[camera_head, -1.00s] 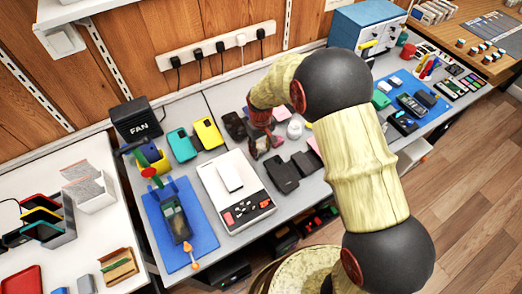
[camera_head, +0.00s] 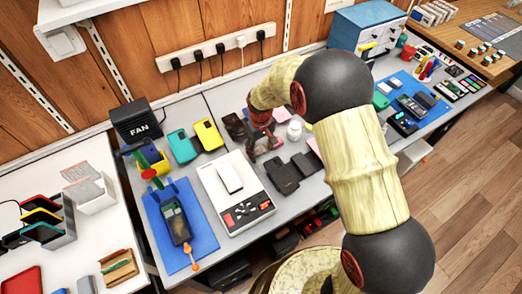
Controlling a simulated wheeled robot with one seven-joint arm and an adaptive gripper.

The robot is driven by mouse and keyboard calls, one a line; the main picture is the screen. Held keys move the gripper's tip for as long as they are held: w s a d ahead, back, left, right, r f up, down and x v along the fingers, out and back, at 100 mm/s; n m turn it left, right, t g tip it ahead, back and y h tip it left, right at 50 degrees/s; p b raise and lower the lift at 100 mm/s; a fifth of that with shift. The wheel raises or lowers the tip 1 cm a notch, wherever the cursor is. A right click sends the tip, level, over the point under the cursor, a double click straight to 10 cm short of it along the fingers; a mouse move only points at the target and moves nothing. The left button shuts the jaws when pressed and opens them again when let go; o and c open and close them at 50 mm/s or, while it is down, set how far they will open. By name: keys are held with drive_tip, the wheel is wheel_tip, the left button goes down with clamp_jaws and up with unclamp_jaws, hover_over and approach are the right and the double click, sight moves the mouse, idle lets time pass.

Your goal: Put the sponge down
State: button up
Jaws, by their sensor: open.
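My gripper (camera_head: 262,150) hangs low over the middle of the grey workbench (camera_head: 233,99), red-brown and small in the view. Its jaws are open. I cannot make out a sponge for certain: no clear sponge shows between or beside the jaws, and the gripper hides part of the bench. Dark phone-like items (camera_head: 284,176) lie just right of and in front of the gripper, and a dark brown object (camera_head: 234,127) stands close on its left.
A white device with a pad (camera_head: 229,178) and a blue mat (camera_head: 203,228) with a phone lie to the left. A white round jar (camera_head: 294,131) stands right of the gripper. Teal (camera_head: 182,146) and yellow (camera_head: 207,134) phones lie behind. My arm covers the bench's right middle.

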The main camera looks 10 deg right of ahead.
wheel_tip(320, 180, up, 12)
drive_tip(key=p, duration=0.3)
drive_tip(key=shift+p, duration=0.35)
wheel_tip(320, 180, up, 7)
drive_tip(key=t, duration=0.1)
hover_over(261, 152)
drive_tip(key=s+d, duration=0.2)
drive_tip(key=s+d+r+m+t, duration=0.15)
drive_tip(key=s+d+r, duration=0.25)
drive_tip(key=s+r, duration=0.5)
drive_tip(key=s+d+r+m+t, duration=0.1)
drive_tip(key=s+r, duration=0.3)
drive_tip(key=s, duration=0.4)
drive_tip(key=s+d+r+m+t, duration=0.2)
drive_tip(key=s+d+r, duration=0.2)
drive_tip(key=s, duration=0.4)
drive_tip(key=shift+r, duration=0.35)
drive_tip(key=shift+d, duration=0.1)
